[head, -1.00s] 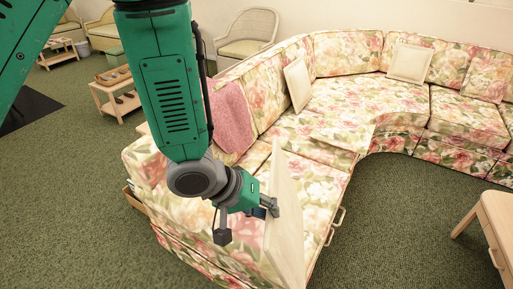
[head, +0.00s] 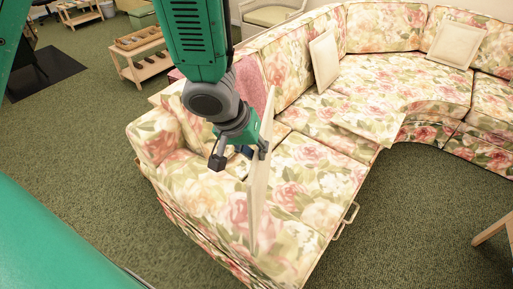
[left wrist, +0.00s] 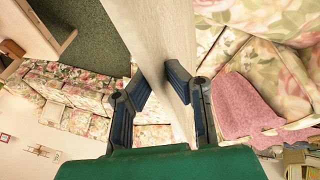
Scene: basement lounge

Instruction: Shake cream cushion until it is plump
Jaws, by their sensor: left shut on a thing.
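A flat, square cream cushion (head: 258,192) hangs upright above the near seat of the floral sofa, seen almost edge-on. My left gripper (head: 252,152) is shut on its upper part. In the left wrist view the cushion (left wrist: 152,28) runs between the two dark fingers of my left gripper (left wrist: 162,88), one on each face. Two similar cream cushions lean on the sofa, one on the left backrest (head: 325,60) and one at the back right (head: 456,45). My right gripper is not in view.
The floral sofa (head: 305,170) curves from the near middle to the back right. A pink throw (head: 252,85) lies over its backrest. A wooden shelf table (head: 137,52) stands at the back left, and a wooden table edge (head: 492,230) shows at right. Green carpet (head: 70,135) is clear at left.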

